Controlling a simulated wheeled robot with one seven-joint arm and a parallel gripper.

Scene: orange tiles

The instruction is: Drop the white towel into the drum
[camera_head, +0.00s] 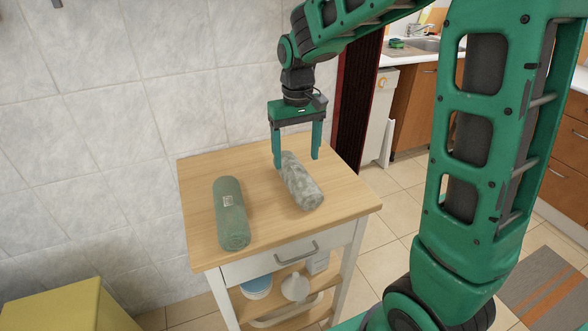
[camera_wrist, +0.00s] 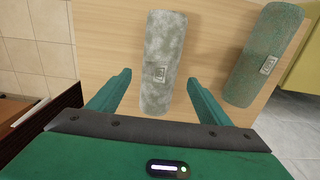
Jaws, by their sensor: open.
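The white towel is a rolled, mottled grey-white cylinder (camera_head: 302,186) lying on the wooden top of a small cart (camera_head: 270,160). It also shows in the wrist view (camera_wrist: 163,50), with a small label. My gripper (camera_head: 297,160) is open and empty, just above the far end of this towel. In the wrist view, my two fingers (camera_wrist: 159,78) stand apart on either side of the roll, with no visible grip on it. I cannot make out a drum in either view.
A green rolled towel (camera_head: 231,213) lies left of the white one on the cart; the wrist view shows it too (camera_wrist: 264,55). A yellow box-like thing (camera_head: 70,308) stands at the lower left. A tiled wall (camera_head: 100,130) is behind the cart.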

